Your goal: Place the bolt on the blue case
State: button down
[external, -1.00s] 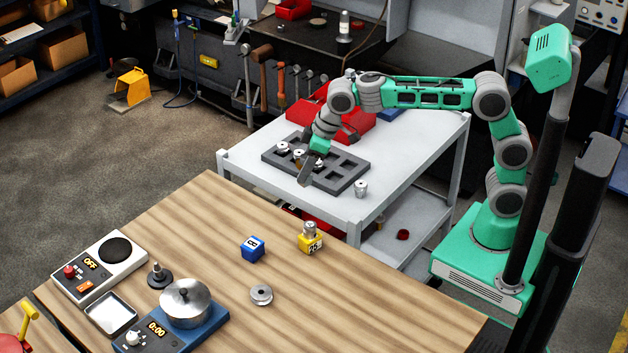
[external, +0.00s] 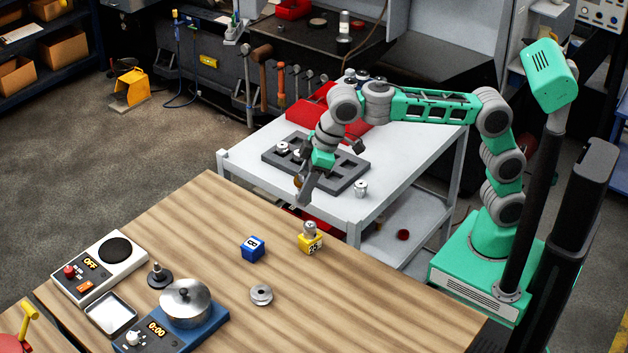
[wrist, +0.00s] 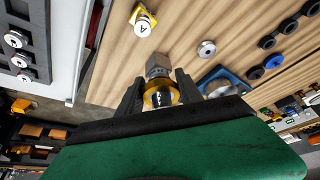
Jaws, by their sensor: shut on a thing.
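My gripper (external: 304,194) is near the front edge of the cart, pointing down. In the wrist view its two fingers are closed on the bolt (wrist: 158,66), which has a grey hex-shaped end and a gold band between the fingers. The blue case (external: 253,249) is a small cube with a dark character on a white label, on the wooden table, below and left of my gripper in the external view. Its top looks bare. In the wrist view I cannot make it out; the bolt and fingers seem to cover it.
A yellow case (external: 311,243) with a metal part on top stands right of the blue case. A metal ring (external: 261,295) lies in front. A dark tray (external: 345,183) holds parts on the cart (external: 395,190).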

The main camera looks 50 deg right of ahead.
jog(key=w+a+f+p, duration=0.2)
jog(key=w+a+f, duration=0.2)
jog(key=w, duration=0.1)
jog(key=w+a+f+p, duration=0.2)
jog(key=w+a+f, duration=0.3)
jog(key=shift+a+f, duration=0.15)
jog(key=shift+f, duration=0.15)
jog(key=shift+w+f, duration=0.1)
jog(key=shift+f, duration=1.6)
jog(key=shift+f, duration=0.1)
jog(key=c, duration=0.8)
grip_release()
jog(key=shift+f, duration=0.1)
